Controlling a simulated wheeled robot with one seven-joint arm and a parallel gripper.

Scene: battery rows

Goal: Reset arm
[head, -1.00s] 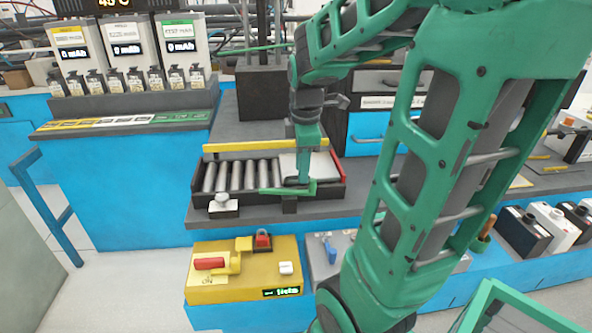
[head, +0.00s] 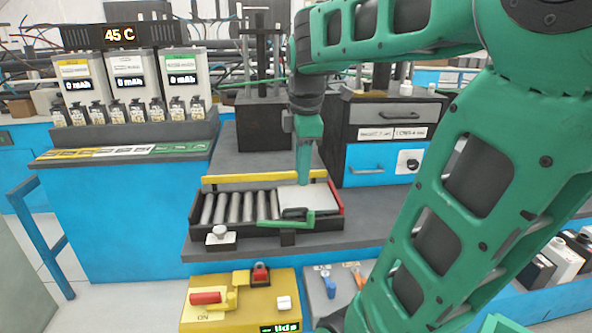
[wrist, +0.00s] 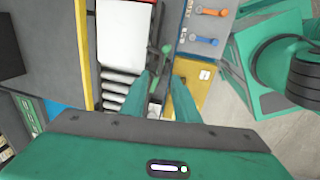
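My gripper (head: 304,180) points down above the white plate at the right end of the roller tray. In the wrist view its two fingers (wrist: 164,82) stand apart with nothing held between them. A green lever (head: 287,220) lies across the tray's front edge, just below and in front of the fingers. It also shows beyond the fingertips in the wrist view (wrist: 166,50). The white plate (head: 306,198) lies flat beside the bare rollers (head: 238,207). My upper arm hides part of the bench at the right.
A yellow box (head: 240,300) with a red handle and padlock stands below the tray. A grey panel (head: 332,290) with blue and orange keys is beside it. Drawers (head: 385,150) stand behind right. A battery rack (head: 130,100) under a "45 C" sign is at left.

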